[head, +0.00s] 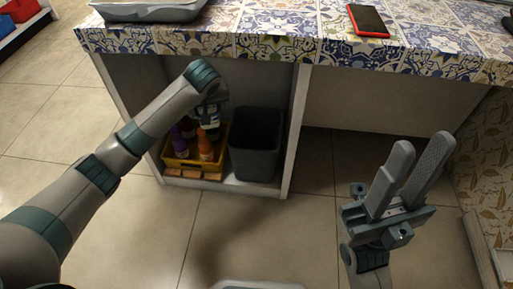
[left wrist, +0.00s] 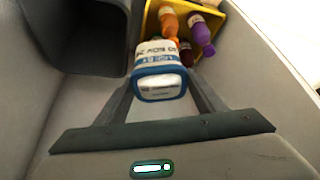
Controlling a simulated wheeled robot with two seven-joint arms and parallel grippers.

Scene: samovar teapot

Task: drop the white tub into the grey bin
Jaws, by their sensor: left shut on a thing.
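The white tub (left wrist: 158,68) has a blue band and printed lettering, and it sits between the fingers of my left gripper (left wrist: 160,88) in the left wrist view. In the head view my left gripper (head: 208,108) is inside the open shelf under the counter, above the yellow caddy and left of the bin. My forearm partly hides it there. The dark grey bin (head: 255,145) stands upright on the shelf floor; in the left wrist view the bin (left wrist: 85,35) is at the upper left, apart from the tub. My right gripper (head: 420,158) is open and empty, in front of the counter.
A yellow caddy (head: 180,163) with orange and purple bottles stands left of the bin. A white divider (head: 297,130) bounds the shelf on the right. The patterned countertop (head: 265,45) overhangs it, carrying a grey tray (head: 150,12) and a red-edged phone (head: 368,20).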

